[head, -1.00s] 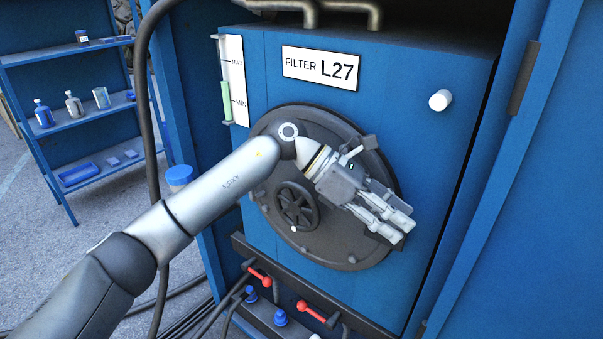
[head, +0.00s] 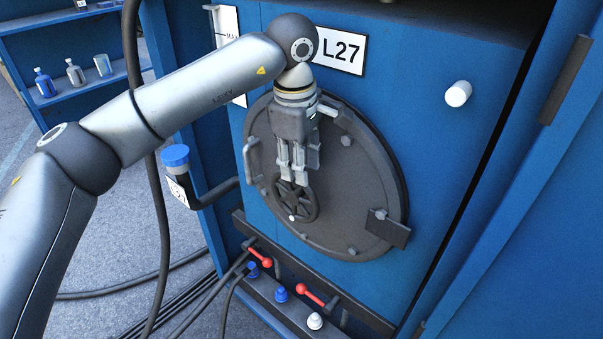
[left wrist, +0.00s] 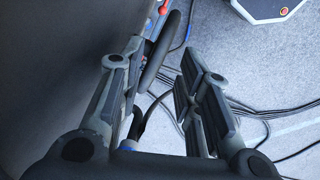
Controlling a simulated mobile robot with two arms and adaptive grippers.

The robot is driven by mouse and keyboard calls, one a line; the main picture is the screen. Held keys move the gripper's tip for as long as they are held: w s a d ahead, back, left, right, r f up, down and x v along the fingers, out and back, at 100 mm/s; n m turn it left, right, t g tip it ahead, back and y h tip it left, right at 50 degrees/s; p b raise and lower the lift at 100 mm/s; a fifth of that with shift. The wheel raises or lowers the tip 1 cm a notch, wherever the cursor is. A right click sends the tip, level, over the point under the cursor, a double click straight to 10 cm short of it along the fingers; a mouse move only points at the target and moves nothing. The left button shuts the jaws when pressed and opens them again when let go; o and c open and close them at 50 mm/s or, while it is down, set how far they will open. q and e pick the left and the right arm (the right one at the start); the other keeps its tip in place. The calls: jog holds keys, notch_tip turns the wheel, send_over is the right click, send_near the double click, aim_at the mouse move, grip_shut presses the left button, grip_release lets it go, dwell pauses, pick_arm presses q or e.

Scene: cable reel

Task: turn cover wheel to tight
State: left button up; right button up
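The cover wheel (head: 308,210) is a small dark spoked handwheel on the large round grey cover (head: 350,205) of the blue filter housing. My left gripper (head: 293,181) points down in front of the cover, its fingertips over the upper part of the wheel and hiding some of it. In the left wrist view the two fingers stand apart, and the dark curved wheel rim (left wrist: 158,48) shows between them, nearer the left finger. I cannot tell whether a finger touches it. No tight mark is readable. My right gripper is not in view.
A handle (head: 249,160) stands out at the cover's left edge, and a plate (head: 388,229) sits at its lower right. Red levers (head: 261,257) and a ledge lie below. A blue-capped pipe (head: 175,156) and a hanging dark hose (head: 150,190) are to the left.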

aim_at(314, 195)
pick_arm(q)
jog(key=f, duration=0.4)
jog(key=shift+w+d+f+p, duration=0.1)
jog(key=shift+w+p, duration=0.15)
jog(key=shift+p, duration=0.15)
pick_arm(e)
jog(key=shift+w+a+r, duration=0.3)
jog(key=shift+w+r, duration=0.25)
pick_arm(q)
jog(key=shift+c, duration=0.5)
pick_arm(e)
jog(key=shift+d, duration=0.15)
pick_arm(q)
jog(key=c, duration=0.6)
jog(key=t+y+b, duration=0.1)
jog(key=b, duration=0.1)
jog(key=s+d+f+t+y+b, duration=0.1)
jog(key=b, duration=0.1)
jog(key=d+f+t+y+b, duration=0.1)
jog(key=y+b, duration=0.1)
jog(key=b, duration=0.1)
jog(key=shift+s+d, duration=0.1)
jog(key=shift+s, duration=0.1)
jog(key=shift+s+d+f+t+y+b, duration=0.25)
jog(key=shift+t+y+b, duration=0.4)
jog(key=shift+b, duration=0.35)
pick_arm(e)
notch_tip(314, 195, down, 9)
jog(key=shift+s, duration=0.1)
